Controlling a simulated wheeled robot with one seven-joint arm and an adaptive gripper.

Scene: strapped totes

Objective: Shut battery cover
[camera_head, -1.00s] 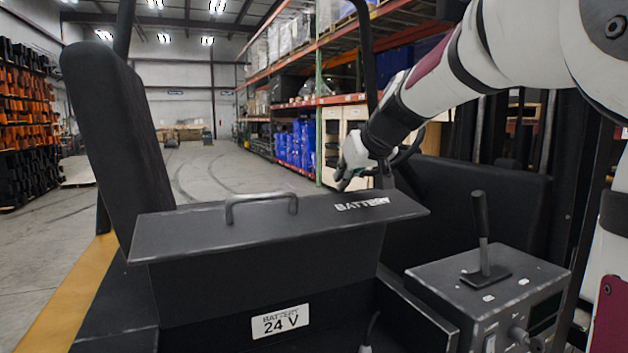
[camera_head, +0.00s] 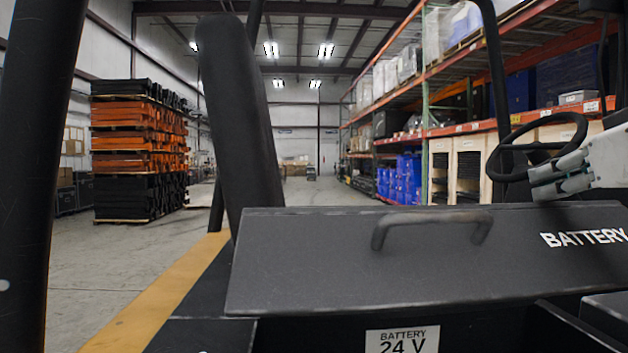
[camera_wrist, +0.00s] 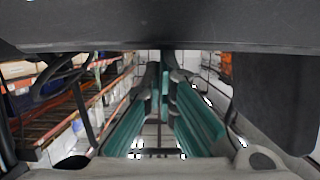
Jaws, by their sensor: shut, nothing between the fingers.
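The battery cover (camera_head: 330,262) is a dark grey lid with a raised bar handle (camera_head: 432,222) and white "BATTERY" lettering. My gripper (camera_head: 548,184) is shut and empty, just above the cover's far right edge and to the right of the handle. In the wrist view the teal-padded fingers (camera_wrist: 165,100) show with nothing between them. A dark surface (camera_wrist: 170,32) crosses the top of that view.
A black steering wheel (camera_head: 540,140) stands behind my gripper, close to it. A dark post (camera_head: 40,170) stands at the far left. Racks (camera_head: 470,130) and stacked orange and black goods (camera_head: 140,150) are farther off.

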